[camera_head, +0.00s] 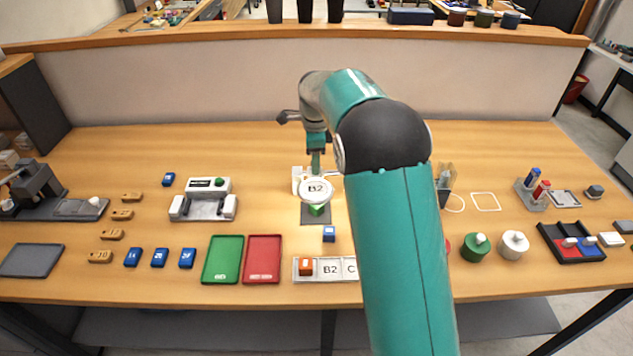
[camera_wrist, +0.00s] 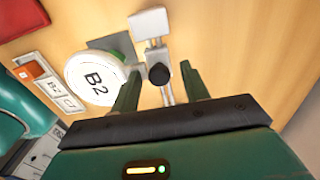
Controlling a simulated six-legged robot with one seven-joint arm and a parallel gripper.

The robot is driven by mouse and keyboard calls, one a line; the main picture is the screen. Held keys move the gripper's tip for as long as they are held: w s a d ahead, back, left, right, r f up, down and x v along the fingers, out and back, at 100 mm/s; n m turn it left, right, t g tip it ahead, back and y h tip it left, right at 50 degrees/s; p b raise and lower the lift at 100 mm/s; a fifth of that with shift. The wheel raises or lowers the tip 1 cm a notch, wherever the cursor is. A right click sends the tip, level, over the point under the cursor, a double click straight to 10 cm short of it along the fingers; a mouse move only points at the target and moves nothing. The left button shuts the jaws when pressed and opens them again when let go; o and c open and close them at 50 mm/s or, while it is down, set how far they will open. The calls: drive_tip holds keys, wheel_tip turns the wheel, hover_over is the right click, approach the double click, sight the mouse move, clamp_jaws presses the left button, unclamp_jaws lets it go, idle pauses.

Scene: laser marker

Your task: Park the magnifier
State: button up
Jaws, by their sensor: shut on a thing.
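The magnifier (camera_head: 316,189) is a round pale lens with a rim, over a green block (camera_head: 316,210) on a dark pad (camera_head: 308,218). "B2" reads through it. In the wrist view the lens (camera_wrist: 93,78) is left of my fingers, and a dark knob (camera_wrist: 158,74) sits between them on a grey jointed arm. My gripper (camera_wrist: 160,82) is shut on this knob; my gripper (camera_head: 317,168) also shows in the head view, just behind the lens. A pale stand (camera_wrist: 149,23) is beside the lens. My arm hides part of the table to the right.
A label strip (camera_head: 343,269) with an orange block (camera_head: 306,266) lies in front, near a blue block (camera_head: 328,234). Green (camera_head: 221,260) and red (camera_head: 263,259) trays lie front left.

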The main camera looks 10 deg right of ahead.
drive_tip(key=shift+s+f, duration=0.15)
drive_tip(key=shift+f, duration=0.8)
drive_tip(key=shift+s+d, duration=0.35)
drive_tip(key=shift+d, duration=1.5)
drive_tip(key=shift+s+d, duration=0.4)
drive_tip(key=shift+d, duration=1.4)
drive_tip(key=shift+s+d, duration=0.35)
drive_tip(key=shift+d, duration=1.5)
drive_tip(key=o, duration=0.3)
drive_tip(key=shift+w, duration=0.1)
drive_tip(key=shift+r, duration=0.15)
wheel_tip(320, 180, up, 7)
drive_tip(key=shift+r, duration=0.1)
